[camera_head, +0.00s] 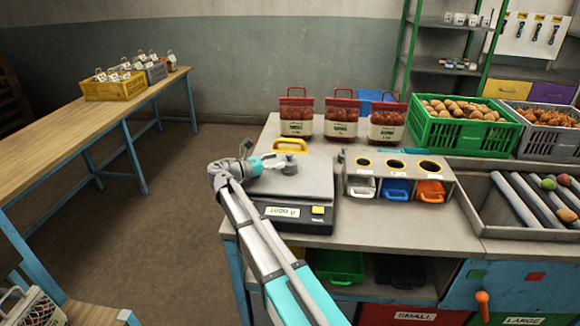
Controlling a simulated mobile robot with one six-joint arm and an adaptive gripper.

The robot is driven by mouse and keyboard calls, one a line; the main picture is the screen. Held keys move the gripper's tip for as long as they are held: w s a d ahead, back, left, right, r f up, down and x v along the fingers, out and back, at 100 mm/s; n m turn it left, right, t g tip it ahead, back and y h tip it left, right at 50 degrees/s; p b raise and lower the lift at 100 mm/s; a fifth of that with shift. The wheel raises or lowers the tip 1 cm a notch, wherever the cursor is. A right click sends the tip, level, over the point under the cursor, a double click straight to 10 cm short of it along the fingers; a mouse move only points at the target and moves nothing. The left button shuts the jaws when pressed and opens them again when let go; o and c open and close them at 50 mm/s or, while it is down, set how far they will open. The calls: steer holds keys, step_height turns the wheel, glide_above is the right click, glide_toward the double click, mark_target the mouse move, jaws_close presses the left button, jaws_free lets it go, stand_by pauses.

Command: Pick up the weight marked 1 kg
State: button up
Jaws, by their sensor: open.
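No marking reading 1 kg can be made out in this view. My gripper (282,164) is open, low over the plate of the dark scale (315,195) on the workbench. A yellow-handled piece (290,145) lies just behind my gripper at the back of the scale; I cannot tell what it is. A round grey piece shows near my fingertips, and whether it is part of my gripper or a separate thing is unclear.
Three bagged red goods (341,117) stand behind the scale. A holder with three holes and coloured scoops (397,178) stands to its right. A green crate of potatoes (463,124) and a roller tray (520,200) fill the right. A wooden table (75,140) stands left.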

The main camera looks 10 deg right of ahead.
mark_target(290, 154)
steer(key=shift+x, duration=2.45)
steer(key=shift+r, duration=0.15)
